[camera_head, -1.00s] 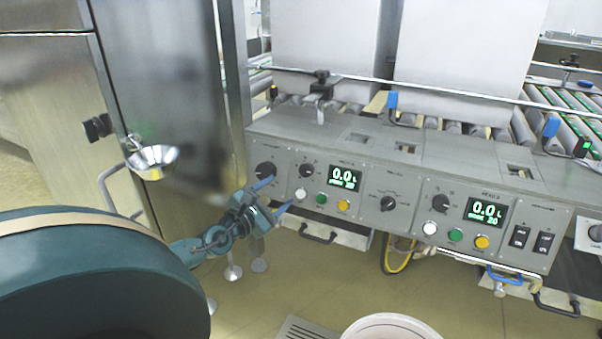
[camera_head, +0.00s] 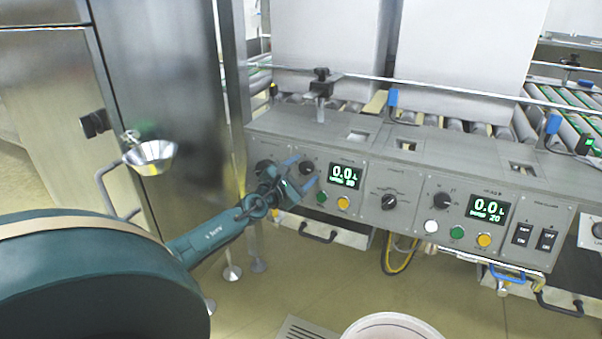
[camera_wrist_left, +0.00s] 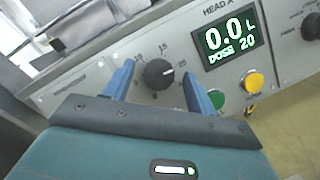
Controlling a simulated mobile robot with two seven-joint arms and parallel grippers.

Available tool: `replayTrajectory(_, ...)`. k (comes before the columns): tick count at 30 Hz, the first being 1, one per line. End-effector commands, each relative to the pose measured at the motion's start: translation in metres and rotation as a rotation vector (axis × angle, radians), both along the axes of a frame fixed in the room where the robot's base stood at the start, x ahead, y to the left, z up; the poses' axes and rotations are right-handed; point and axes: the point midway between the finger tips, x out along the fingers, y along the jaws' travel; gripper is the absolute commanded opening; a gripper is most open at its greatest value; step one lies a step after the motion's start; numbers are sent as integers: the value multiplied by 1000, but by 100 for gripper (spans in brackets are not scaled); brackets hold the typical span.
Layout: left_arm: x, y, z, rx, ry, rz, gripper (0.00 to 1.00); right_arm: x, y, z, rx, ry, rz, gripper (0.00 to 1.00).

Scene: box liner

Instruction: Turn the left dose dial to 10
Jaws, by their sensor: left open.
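The left dose dial (camera_head: 306,168) is a small black round knob on the grey control panel, left of a green-lit display (camera_head: 345,176). In the left wrist view the dial (camera_wrist_left: 158,74) shows a white pointer mark toward the right side of its printed scale. The display (camera_wrist_left: 231,36) there reads 0.0 L and DOSE 20. My left gripper (camera_head: 302,173) is at the panel with its blue fingers open. In the wrist view the fingers (camera_wrist_left: 159,70) lie on either side of the dial, with gaps visible between them and the knob. My right gripper is out of view.
A green button (camera_wrist_left: 216,99) and a yellow button (camera_wrist_left: 254,83) sit right of the dial. Another black knob (camera_head: 389,202) and the right dose dial (camera_head: 441,200) are farther right. A steel cabinet (camera_head: 165,90) stands left of the panel.

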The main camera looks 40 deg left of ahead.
Motion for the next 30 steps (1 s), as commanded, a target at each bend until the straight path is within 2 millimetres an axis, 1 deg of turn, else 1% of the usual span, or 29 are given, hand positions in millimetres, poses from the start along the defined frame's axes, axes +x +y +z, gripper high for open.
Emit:
replayTrajectory(4,0,0,0,0,0,0,57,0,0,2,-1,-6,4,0)
replayTrajectory(20,-1,0,0,1,0,0,13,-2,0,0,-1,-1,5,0)
replayTrajectory(30,0,0,0,-42,-13,15,12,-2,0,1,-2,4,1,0)
